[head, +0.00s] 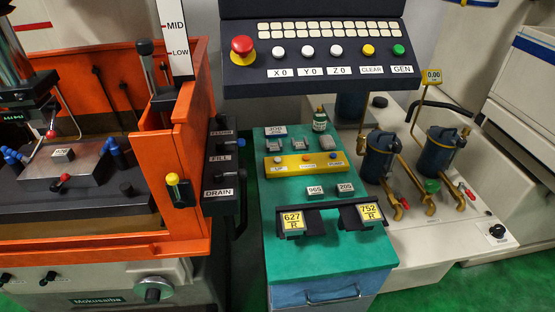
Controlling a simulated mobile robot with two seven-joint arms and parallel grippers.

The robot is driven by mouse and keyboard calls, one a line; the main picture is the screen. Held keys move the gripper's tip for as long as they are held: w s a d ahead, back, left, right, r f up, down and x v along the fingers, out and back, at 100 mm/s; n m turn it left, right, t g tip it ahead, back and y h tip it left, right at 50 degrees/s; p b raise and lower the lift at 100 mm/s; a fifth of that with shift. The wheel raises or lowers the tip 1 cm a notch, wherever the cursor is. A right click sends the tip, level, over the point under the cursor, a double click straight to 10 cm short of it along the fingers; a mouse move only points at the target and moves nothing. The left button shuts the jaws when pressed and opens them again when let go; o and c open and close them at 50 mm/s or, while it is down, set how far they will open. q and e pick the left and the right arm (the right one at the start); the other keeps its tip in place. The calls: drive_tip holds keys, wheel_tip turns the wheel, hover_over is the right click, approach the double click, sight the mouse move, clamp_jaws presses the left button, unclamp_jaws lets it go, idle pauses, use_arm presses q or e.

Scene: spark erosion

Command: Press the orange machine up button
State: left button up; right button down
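The orange machine (190,150) fills the left side, an orange-walled tank above a grey base. Neither of my grippers is in view, and nothing covers the strip.
Grey blocks (315,190) and yellow-labelled pieces (292,222) sit around the strip on the green cabinet (330,262). A dark console (320,65) with a red emergency knob (242,45) overhangs behind. Blue filter canisters (381,155) stand at the right.

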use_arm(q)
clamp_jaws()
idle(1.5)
